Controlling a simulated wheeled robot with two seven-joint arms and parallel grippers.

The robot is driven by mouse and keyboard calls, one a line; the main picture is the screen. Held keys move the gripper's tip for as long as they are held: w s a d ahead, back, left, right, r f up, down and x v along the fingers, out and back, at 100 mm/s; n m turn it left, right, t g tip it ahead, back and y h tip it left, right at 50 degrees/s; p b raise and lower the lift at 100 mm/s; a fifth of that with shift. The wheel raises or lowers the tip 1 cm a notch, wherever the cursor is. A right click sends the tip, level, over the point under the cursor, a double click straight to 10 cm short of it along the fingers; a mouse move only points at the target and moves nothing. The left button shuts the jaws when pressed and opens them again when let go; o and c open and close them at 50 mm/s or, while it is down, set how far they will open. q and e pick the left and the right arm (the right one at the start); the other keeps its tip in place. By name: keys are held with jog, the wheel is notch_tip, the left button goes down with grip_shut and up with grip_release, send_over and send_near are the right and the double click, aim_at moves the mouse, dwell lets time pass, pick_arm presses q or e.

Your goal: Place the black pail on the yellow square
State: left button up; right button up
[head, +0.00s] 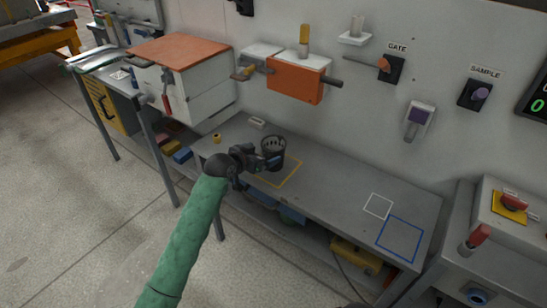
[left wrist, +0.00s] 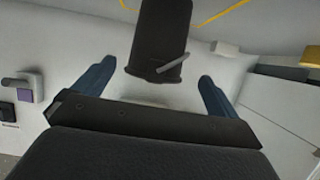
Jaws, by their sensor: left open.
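The black pail (head: 273,146) stands upright on the grey bench, at the back left part of the yellow square outline (head: 291,177). Its base is partly hidden by my gripper, so I cannot tell whether it is wholly inside the lines. My left gripper (head: 269,162) is at the pail's near left side, low beside it. In the left wrist view the pail (left wrist: 161,38) is between the open blue fingers (left wrist: 157,85), with gaps on both sides. A yellow line (left wrist: 222,14) shows beyond it. My right gripper is not in view.
A white outline (head: 378,206) and a blue outline (head: 401,239) lie on the right of the bench (head: 335,190), which is clear there. A small yellow item (head: 216,138) and a pale block (head: 257,123) are at the back left. An orange box (head: 296,82) hangs on the wall above.

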aim_at(267, 151)
pick_arm(q)
jog(key=shift+p+x, duration=0.3)
jog(key=shift+x, duration=0.9)
jog(key=shift+w+d, duration=0.25)
jog(key=shift+d, duration=0.1)
jog(key=shift+p+x, duration=0.65)
jog(key=shift+x, duration=0.5)
jog(key=shift+w+d+f, duration=0.1)
jog(key=shift+w+d, duration=0.2)
jog(key=shift+w+d+f, duration=0.2)
jog(key=shift+w+f, duration=0.1)
jog(key=shift+w, duration=0.05)
jog(key=c, duration=1.1)
jog(key=shift+c, duration=0.2)
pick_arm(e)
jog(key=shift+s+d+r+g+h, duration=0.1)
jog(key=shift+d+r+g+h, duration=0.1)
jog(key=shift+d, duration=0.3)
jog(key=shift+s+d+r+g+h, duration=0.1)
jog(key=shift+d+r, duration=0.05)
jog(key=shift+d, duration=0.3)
pick_arm(q)
jog(key=shift+r, duration=0.1)
